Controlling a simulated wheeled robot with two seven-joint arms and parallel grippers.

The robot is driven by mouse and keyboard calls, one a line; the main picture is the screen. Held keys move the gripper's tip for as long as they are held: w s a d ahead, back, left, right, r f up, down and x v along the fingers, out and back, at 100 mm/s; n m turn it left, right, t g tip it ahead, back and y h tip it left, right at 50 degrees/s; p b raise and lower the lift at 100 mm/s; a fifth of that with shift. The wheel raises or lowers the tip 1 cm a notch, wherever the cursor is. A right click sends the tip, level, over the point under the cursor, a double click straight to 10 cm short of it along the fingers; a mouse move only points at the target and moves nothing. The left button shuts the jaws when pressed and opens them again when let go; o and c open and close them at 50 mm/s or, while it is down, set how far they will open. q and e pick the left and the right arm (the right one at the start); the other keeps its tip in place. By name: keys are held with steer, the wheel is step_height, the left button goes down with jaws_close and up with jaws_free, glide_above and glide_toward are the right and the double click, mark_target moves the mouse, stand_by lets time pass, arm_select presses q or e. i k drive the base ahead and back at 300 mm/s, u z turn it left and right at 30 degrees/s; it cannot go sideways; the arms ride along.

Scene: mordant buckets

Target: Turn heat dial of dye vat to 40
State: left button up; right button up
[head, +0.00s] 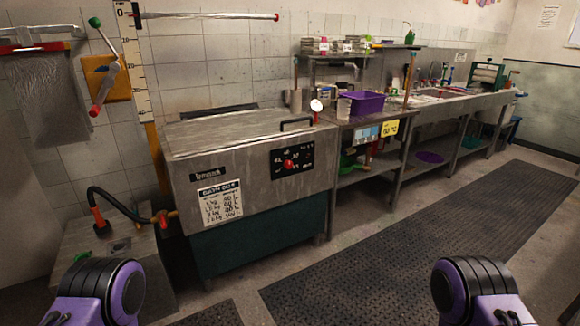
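The dye vat (235,165) is a large grey metal box with a closed lid and a dark green base, left of centre in the head view. Its heat dial (289,164) is a red knob on a black panel on the vat's front, at the right. The markings around the dial are too small to read, so I cannot tell its setting. Purple and black parts of my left arm (103,290) and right arm (472,290) show at the bottom edge, well apart from the vat. Neither gripper's fingers show.
A black handle (296,124) sits on the vat's lid. A steel bench (372,128) with a purple bin (362,102) stands to the right. A black hose (122,204) runs at the left. Dark floor mats (400,240) lie in front, with clear floor around them.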

mark_target(288, 164)
steer(key=z, duration=0.55)
steer(key=i, duration=1.5)
steer(key=z, duration=0.05)
